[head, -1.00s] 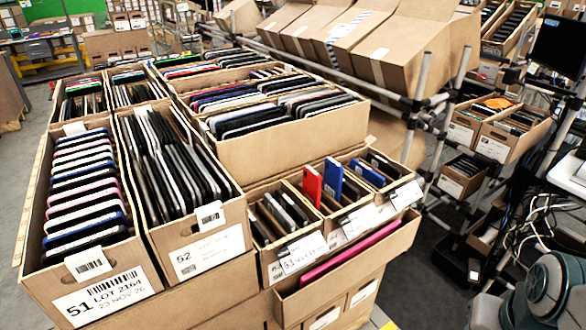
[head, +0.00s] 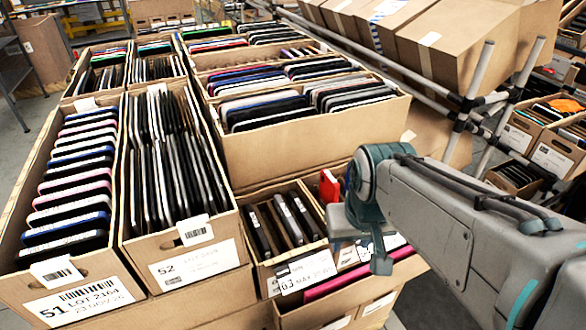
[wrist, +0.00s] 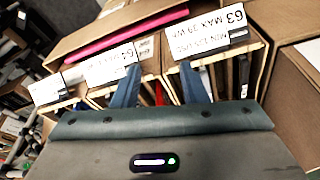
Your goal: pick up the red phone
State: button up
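The red phone (head: 329,187) stands upright in a small carton in the front row, its top showing just left of my arm. In the wrist view a narrow red strip of the red phone (wrist: 158,93) shows between my two blue fingers. My gripper (wrist: 160,82) is open, its fingers spread apart over the cartons with nothing between the tips that I can see gripped. In the head view my gripper (head: 376,258) hangs in front of the small cartons, and my arm hides much of them. The depth between fingers and phone is unclear.
A small carton (head: 287,283) with dark phones stands left of the red phone. A long pink item (head: 335,283) lies in the lower front carton. Large cartons of tablets (head: 44,285) fill the left. A pipe rack (head: 469,105) with tilted cartons stands behind my arm.

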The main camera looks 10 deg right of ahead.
jog(key=w+r+n+g, duration=0.1)
jog(key=w+r, duration=0.4)
jog(key=w, duration=0.3)
notch_tip(320, 180, up, 3)
jog(key=n+g+p, duration=0.2)
send_over(329, 187)
jog(key=shift+d+f, duration=0.15)
jog(key=shift+d, duration=0.05)
jog(key=shift+w, duration=0.4)
jog(key=shift+w+f, duration=0.1)
jog(key=shift+f, duration=0.15)
notch_tip(329, 187, down, 8)
jog(key=shift+f, duration=0.1)
notch_tip(329, 187, down, 5)
jog(key=shift+w+p, duration=0.15)
jog(key=shift+p, duration=0.3)
grip_shut()
